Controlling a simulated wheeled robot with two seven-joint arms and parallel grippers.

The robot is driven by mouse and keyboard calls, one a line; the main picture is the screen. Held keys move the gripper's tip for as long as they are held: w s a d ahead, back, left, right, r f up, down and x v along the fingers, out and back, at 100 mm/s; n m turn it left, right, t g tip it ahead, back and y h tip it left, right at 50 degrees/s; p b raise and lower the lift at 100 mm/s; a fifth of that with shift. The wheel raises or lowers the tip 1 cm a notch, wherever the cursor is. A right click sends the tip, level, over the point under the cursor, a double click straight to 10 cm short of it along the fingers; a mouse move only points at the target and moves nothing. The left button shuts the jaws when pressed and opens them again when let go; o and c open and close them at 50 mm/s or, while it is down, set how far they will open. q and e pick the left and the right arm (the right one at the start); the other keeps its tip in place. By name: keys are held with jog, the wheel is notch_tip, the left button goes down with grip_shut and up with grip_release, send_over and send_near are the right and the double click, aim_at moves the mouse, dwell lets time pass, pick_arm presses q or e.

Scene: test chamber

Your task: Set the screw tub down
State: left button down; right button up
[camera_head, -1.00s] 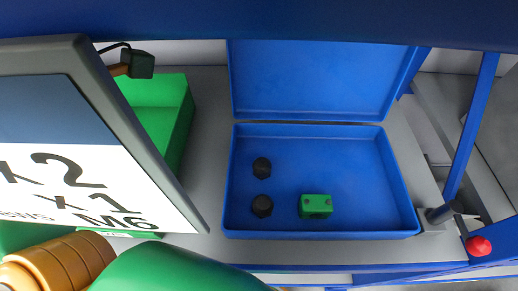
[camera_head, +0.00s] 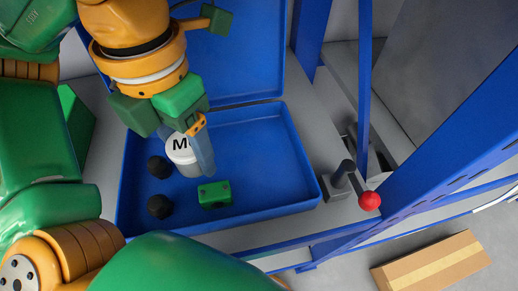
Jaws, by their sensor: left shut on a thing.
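The screw tub (camera_head: 181,153) is a small white tub with a black "M" visible on it. It is at the left-middle of the blue tray (camera_head: 262,150), low over or on its floor; I cannot tell whether it touches. My left gripper (camera_head: 198,155) reaches down from the top and is shut on the tub, with a grey finger along its right side. The gripper hides part of the tub and of the tray's back edge. My right gripper is not in view.
Two black knobs (camera_head: 159,167) (camera_head: 159,206) and a green block (camera_head: 214,194) sit in the tray near the tub. The tray's right part is clear. A red-knobbed lever (camera_head: 369,200) stands right of the tray. A cardboard box (camera_head: 432,262) lies on the floor.

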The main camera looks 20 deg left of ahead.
pick_arm(q)
jog(key=p, duration=0.2)
send_over(267, 161)
jog(key=shift+f, duration=0.8)
notch_tip(267, 161, down, 5)
jog(key=shift+a+f, duration=0.1)
jog(key=shift+f, duration=0.1)
jog(key=shift+f+b, duration=0.15)
jog(key=shift+b, duration=0.2)
jog(key=shift+c, duration=0.6)
grip_release()
